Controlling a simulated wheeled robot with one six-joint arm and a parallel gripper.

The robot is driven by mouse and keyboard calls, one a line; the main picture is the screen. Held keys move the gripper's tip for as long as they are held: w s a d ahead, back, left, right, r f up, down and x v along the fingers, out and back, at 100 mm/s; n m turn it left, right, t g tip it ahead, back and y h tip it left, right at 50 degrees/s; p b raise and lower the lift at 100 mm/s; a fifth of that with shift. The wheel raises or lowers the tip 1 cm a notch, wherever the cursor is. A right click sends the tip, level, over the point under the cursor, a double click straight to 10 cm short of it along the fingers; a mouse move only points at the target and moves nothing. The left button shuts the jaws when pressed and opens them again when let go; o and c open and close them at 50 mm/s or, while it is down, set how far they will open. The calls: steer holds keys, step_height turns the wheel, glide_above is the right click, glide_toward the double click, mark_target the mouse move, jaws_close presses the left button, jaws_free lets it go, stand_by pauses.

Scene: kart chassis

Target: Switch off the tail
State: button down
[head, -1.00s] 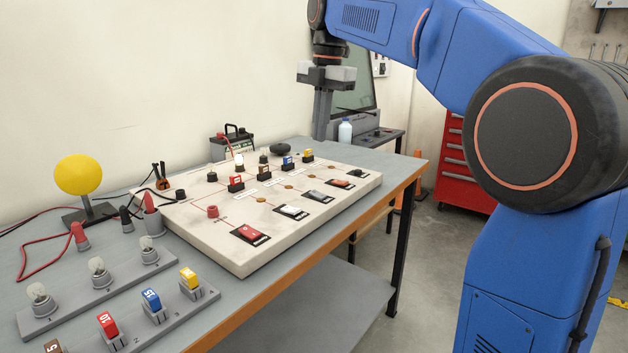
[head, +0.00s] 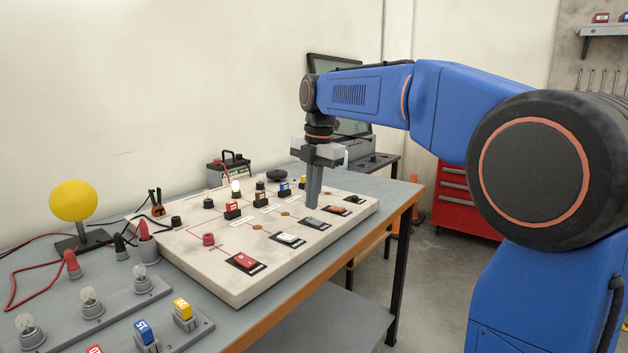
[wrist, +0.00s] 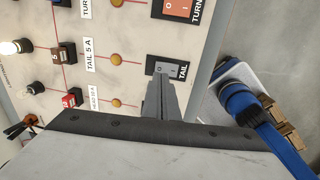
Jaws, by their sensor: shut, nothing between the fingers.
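The tail switch is a grey rocker (wrist: 166,69) in a black frame, beside the "TAIL 5 A" label (wrist: 89,54) in the wrist view. In the head view the grey rocker (head: 311,223) is third along the row of switches on the pale board (head: 190,267). My gripper (head: 312,206) is shut and empty, pointing down, its tips just above this switch. In the wrist view my gripper (wrist: 160,82) overlaps the switch's lower edge. I cannot tell whether it touches, or which way the rocker is tipped. A bulb (head: 236,188) glows at the board's back.
The orange turn switch (wrist: 179,8) is beside the tail switch. White (head: 289,239) and red (head: 245,261) rockers lie nearer the front. Coloured fuses (head: 232,210) stand behind.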

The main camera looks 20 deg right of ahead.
mark_target(310, 220)
steer(key=shift+w+a+f, duration=0.1)
steer(key=shift+w+f, duration=0.05)
steer(key=shift+f, duration=1.45)
steer(key=shift+f, duration=0.1)
steer(key=shift+a+f, duration=0.1)
steer(key=shift+f, duration=0.05)
steer(key=shift+s+d, duration=0.5)
steer(key=shift+s, duration=0.1)
